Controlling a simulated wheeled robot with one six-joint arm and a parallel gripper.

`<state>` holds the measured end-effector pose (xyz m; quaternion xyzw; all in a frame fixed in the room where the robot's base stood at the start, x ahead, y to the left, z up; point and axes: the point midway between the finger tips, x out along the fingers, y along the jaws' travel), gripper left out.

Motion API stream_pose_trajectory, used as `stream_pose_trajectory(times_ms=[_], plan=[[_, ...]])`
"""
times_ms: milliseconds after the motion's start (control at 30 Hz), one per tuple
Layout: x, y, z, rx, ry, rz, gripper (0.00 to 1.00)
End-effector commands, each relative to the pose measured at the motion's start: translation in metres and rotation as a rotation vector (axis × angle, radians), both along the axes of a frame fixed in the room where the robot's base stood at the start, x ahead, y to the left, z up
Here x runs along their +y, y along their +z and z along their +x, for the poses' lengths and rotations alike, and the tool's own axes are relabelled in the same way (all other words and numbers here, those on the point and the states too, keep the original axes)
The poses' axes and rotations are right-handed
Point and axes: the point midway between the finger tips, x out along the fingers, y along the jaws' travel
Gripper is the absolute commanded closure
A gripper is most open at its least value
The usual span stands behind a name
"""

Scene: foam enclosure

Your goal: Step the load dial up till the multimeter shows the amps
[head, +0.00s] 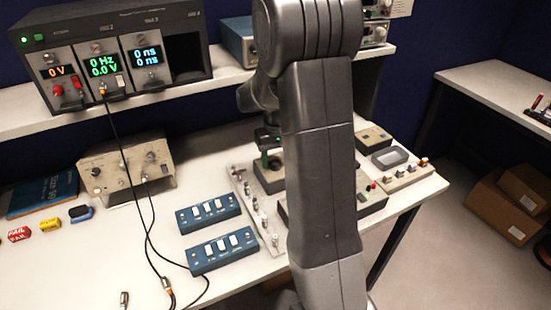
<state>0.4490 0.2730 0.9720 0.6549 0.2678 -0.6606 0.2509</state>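My arm fills the middle of the head view. My gripper (268,140) shows only in part at the arm's left edge, over a panel with a dark square recess (268,178); whether its fingers are open or touching anything is hidden. The rack instrument (110,50) on the shelf has lit displays: an orange "0 V", a green "0 Hz" and "0.0 V", and a blue "0 ns" twice. I see no amps reading. I cannot tell which unit is the multimeter. No dial is clearly marked as the load dial; a beige box (122,172) has knobs.
Two blue switch boxes (208,213) lie at the bench's front. Black cables (130,170) hang from the rack across the bench. A grey-topped box (389,158) with small knobs stands right of my arm. Coloured blocks (50,225) and a blue book (45,195) lie left.

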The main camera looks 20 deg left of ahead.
Motion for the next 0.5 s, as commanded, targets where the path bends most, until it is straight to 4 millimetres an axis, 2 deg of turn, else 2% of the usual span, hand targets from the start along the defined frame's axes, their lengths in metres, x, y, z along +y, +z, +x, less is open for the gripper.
stream_pose_trajectory(times_ms=[133, 267, 500], plan=[[0.000, 0.002, 0.000, 0.000, 0.000, 0.000, 0.52], [0.000, 0.017, 0.001, -0.002, 0.000, 0.002, 0.52], [-0.001, 0.070, 0.002, -0.004, 0.000, 0.004, 0.52]])
